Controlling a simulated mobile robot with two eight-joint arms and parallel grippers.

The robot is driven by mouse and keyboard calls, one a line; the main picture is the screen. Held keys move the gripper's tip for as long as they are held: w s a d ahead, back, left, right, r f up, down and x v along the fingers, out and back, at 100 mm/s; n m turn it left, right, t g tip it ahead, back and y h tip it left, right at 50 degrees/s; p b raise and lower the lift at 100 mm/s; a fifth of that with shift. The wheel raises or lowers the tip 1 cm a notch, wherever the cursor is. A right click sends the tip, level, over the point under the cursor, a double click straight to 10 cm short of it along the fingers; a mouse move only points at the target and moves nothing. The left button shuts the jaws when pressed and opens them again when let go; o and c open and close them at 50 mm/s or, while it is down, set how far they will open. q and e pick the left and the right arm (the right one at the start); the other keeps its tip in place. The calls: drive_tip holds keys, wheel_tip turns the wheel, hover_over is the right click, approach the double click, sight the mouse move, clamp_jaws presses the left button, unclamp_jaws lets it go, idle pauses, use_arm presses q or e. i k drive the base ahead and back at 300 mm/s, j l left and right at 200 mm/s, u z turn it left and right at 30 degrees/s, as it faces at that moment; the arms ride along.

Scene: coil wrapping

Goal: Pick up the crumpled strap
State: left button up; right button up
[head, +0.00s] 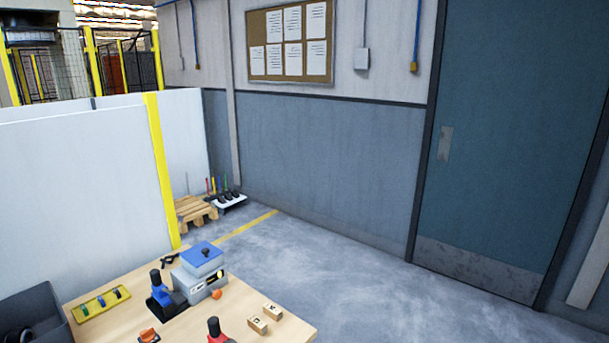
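No crumpled strap can be made out for certain. A small black crumpled-looking item (169,261) lies at the back edge of the wooden table (245,295), but it is too small to identify. A small orange item (148,336) lies at the front of the table, partly cut by the frame's lower edge. Another small orange piece (215,294) is beside the grey machine with a blue top (203,268). Neither of my grippers is in the head view.
On the table are a blue tool (160,292), a red tool (215,331), two wooden blocks (258,325) and a yellow tray (85,312). A dark bin (40,293) is at the lower left. A pallet (195,211) stands beyond. The floor (330,280) right of the table is clear.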

sight(165, 261)
drive_tip(key=i+l+z, duration=0.3)
drive_tip(key=l, duration=0.3)
drive_tip(key=i+l+z, duration=0.3)
drive_tip(key=i+l, duration=0.4)
drive_tip(key=i, duration=0.25)
drive_tip(key=i+l, duration=0.2)
drive_tip(key=i, duration=0.25)
drive_tip(key=i+l, duration=0.2)
drive_tip(key=i, duration=0.2)
drive_tip(key=i+j+u, duration=0.1)
drive_tip(key=i+u, duration=0.7)
drive_tip(key=i+l+u, duration=0.15)
drive_tip(key=i+u, duration=0.25)
drive_tip(key=i+j+u, duration=0.1)
drive_tip(key=i+u, duration=0.15)
drive_tip(key=u, duration=0.25)
drive_tip(key=i+u, duration=0.3)
drive_tip(key=u, duration=0.15)
drive_tip(key=i+l+u, duration=0.1)
drive_tip(key=i+u, duration=0.15)
drive_tip(key=u, duration=0.25)
drive_tip(key=i+j+u, duration=0.1)
drive_tip(key=u, duration=0.3)
drive_tip(key=i+u, duration=0.45)
drive_tip(key=u, duration=0.3)
drive_tip(key=i+l+u, duration=0.15)
drive_tip(key=u, duration=0.25)
drive_tip(key=i+l+u, duration=0.25)
drive_tip(key=i+u, duration=0.2)
drive_tip(key=i, duration=0.05)
